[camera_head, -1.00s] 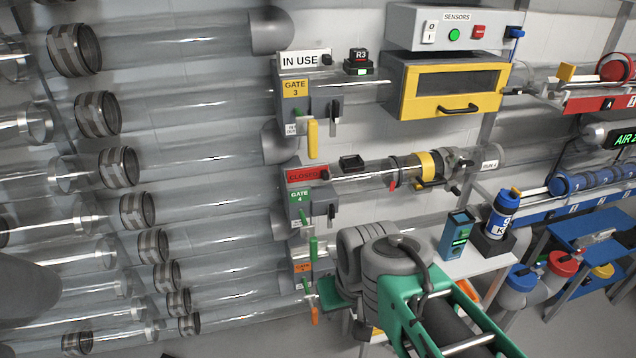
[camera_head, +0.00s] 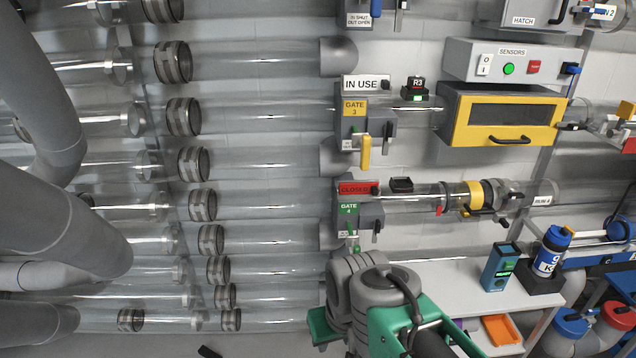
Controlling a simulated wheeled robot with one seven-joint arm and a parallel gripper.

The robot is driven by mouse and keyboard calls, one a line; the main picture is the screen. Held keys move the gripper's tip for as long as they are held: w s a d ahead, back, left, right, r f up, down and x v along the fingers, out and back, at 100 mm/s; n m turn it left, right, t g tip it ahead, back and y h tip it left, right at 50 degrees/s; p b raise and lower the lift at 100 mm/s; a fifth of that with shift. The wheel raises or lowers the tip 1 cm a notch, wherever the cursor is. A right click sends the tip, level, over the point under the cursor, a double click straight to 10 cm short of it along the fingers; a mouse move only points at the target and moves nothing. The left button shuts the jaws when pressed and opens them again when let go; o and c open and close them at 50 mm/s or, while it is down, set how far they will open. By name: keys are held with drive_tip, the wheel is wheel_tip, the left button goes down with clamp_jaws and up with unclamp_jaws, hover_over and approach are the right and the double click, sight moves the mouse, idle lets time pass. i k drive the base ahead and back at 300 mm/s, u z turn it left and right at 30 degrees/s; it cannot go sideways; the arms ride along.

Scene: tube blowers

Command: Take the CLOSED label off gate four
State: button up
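The red CLOSED label (camera_head: 354,188) sits flat along the top of gate four's box, with a small black knob (camera_head: 375,190) at its right end. Gate four (camera_head: 347,209) has a green plate marked GATE 4, a grey block to its right, and a green lever (camera_head: 353,240) hanging below. My arm's grey joint and green link rise from the bottom of the picture, below gate four. They cover what lies under the green lever. The fingers of my gripper do not show.
Above gate four is gate three (camera_head: 354,107), with a white IN USE label (camera_head: 366,84) and a yellow lever (camera_head: 365,152). Clear tubes run left and right. A white table (camera_head: 440,280) stands at lower right, holding a teal device (camera_head: 501,267) and a blue bottle (camera_head: 551,252).

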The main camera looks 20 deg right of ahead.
sight(348, 188)
drive_tip(key=u, duration=0.25)
drive_tip(key=i, duration=0.9)
drive_tip(key=z, duration=0.15)
